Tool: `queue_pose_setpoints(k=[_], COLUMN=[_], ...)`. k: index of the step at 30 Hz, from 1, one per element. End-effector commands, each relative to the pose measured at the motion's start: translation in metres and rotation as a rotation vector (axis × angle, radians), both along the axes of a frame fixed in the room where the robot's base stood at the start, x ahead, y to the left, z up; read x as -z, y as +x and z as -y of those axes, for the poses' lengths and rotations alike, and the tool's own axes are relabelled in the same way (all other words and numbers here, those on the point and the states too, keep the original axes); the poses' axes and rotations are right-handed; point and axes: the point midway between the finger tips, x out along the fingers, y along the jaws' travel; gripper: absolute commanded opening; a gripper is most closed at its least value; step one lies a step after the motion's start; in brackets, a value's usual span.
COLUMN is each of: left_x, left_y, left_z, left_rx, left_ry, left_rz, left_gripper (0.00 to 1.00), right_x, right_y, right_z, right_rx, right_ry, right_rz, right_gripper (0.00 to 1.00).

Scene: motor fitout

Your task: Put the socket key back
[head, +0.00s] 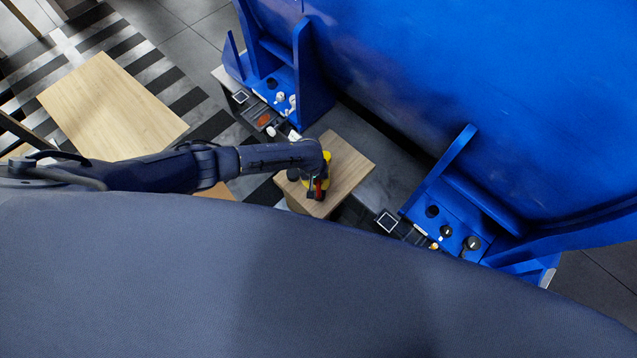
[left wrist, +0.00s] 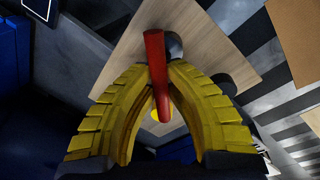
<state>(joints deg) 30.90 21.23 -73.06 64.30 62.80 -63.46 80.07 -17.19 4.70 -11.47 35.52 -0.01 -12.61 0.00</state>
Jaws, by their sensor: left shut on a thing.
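A red, rod-like piece, which looks like the handle of the socket key (left wrist: 156,62), sits between the yellow fingers of my left gripper (left wrist: 160,72) in the left wrist view. The fingers are shut on it. In the head view the red socket key (head: 318,187) shows at the end of my left arm, over the small wooden table (head: 351,164). I cannot tell how high it is above the tabletop. The rest of the key is hidden by the fingers. My right gripper is out of view.
A large blue machine (head: 430,80) with upright brackets fills the back and right. Its left blue station (head: 268,85) and right blue station (head: 448,225) carry small knob-like parts. A larger wooden table (head: 115,105) stands at left. A dark round object (head: 293,174) is by the small table's left edge.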

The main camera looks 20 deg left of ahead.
Motion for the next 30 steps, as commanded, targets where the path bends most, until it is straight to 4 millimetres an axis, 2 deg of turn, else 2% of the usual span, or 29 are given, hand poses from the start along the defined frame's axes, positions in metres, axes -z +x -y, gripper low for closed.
queue_pose_setpoints(k=[1, 2, 6, 14, 19, 23, 30], left_x=[0.001, 0.001, 0.001, 0.000, -0.007, -0.021, -0.060], left_y=[0.000, 0.000, 0.000, 0.000, 0.000, 0.000, -0.002], left_z=[0.001, 0.000, 0.000, 0.000, -0.001, -0.003, -0.008], left_rx=[-0.001, -0.001, 0.000, 0.000, 0.000, 0.001, 0.002], left_ry=[-0.001, 0.000, 0.000, 0.000, -0.001, -0.001, -0.002], left_rz=[0.000, 0.000, 0.000, 0.000, 0.001, 0.000, 0.002], left_gripper=[0.00, 0.16, 0.33, 0.33, 0.33, 0.33, 0.33], right_x=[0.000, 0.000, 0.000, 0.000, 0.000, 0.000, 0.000], right_y=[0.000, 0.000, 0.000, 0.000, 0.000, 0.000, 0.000], right_z=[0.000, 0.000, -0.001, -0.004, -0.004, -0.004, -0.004], right_rx=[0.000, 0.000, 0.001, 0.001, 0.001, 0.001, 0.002], right_ry=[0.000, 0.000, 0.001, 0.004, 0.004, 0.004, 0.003], right_rz=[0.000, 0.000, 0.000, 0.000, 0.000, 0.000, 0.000], right_gripper=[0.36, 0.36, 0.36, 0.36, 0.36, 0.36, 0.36])
